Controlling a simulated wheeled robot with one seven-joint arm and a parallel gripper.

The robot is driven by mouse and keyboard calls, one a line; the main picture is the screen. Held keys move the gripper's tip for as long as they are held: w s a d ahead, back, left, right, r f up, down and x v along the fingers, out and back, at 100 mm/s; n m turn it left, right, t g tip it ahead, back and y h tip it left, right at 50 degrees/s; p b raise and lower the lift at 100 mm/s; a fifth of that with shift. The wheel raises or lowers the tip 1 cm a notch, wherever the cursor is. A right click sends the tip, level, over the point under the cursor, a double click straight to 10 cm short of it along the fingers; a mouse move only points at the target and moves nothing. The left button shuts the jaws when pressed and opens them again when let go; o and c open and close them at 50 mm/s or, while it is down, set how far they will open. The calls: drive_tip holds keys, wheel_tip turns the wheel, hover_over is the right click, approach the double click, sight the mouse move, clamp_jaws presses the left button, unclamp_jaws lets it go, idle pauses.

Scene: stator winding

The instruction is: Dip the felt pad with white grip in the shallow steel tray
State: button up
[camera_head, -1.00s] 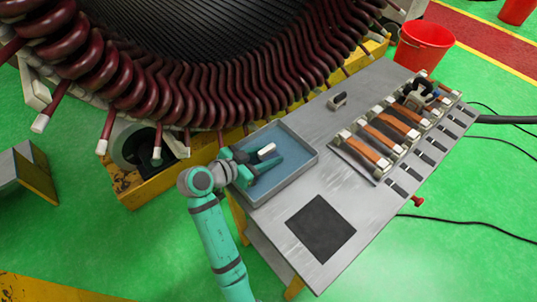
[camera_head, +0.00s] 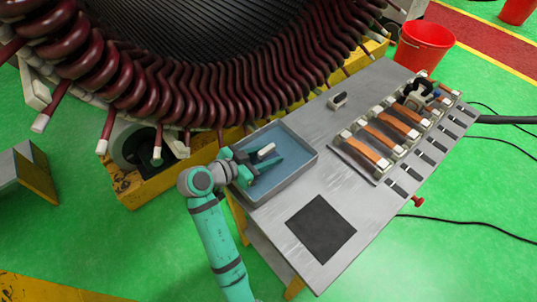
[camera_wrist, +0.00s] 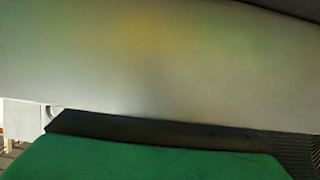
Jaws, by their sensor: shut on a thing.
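The shallow steel tray (camera_head: 307,163) is at the left end of the steel bench, with a blue-grey surface inside. My gripper (camera_head: 267,157) is over the tray, its teal fingers around the white grip (camera_head: 266,150). In the wrist view the pale side of the white grip (camera_wrist: 150,60) fills most of the picture, close against the dark pad of one green finger (camera_wrist: 140,160). The felt under the grip is hidden, so I cannot tell whether it touches the tray's contents.
The bench (camera_head: 350,190) holds a dark square mat (camera_head: 320,228), a small block with a dark top (camera_head: 337,100) and a rack of copper-coloured strips (camera_head: 380,137). The stator's dark red coils (camera_head: 190,85) overhang close behind the tray. A red bucket (camera_head: 423,46) stands at the back right.

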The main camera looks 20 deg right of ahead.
drive_tip(key=shift+r, duration=5.5)
